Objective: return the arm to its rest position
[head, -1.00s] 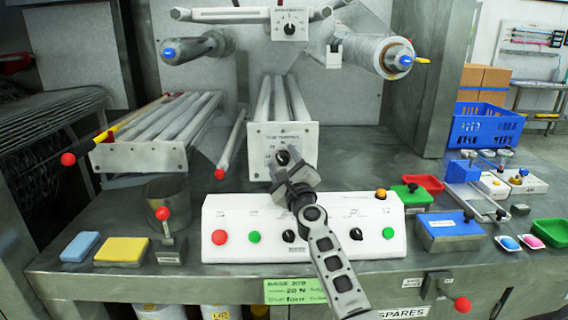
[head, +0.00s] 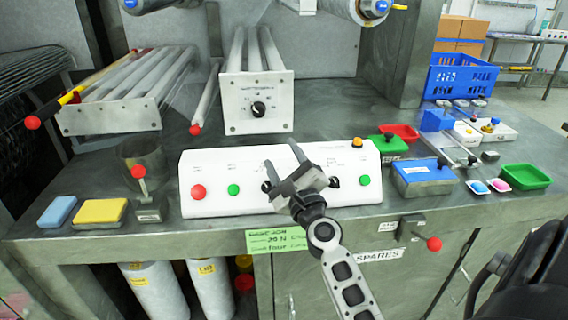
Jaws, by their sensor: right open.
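My right gripper (head: 283,167) is in the head view, in front of the white control box (head: 215,168) on the bench. Its arm comes up from the bottom of the picture. The jaws are open, with nothing seen between them, and they cover part of the box's front. The white panel with a black knob (head: 258,109) stands behind, clear of the jaws. My left gripper does not show.
The bench's front edge (head: 400,206) runs below the gripper. A red-knobbed lever (head: 434,244) sticks out there. A blue-lidded box (head: 424,172) and green tray (head: 526,177) lie right. Yellow (head: 101,211) and blue (head: 57,211) blocks lie left.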

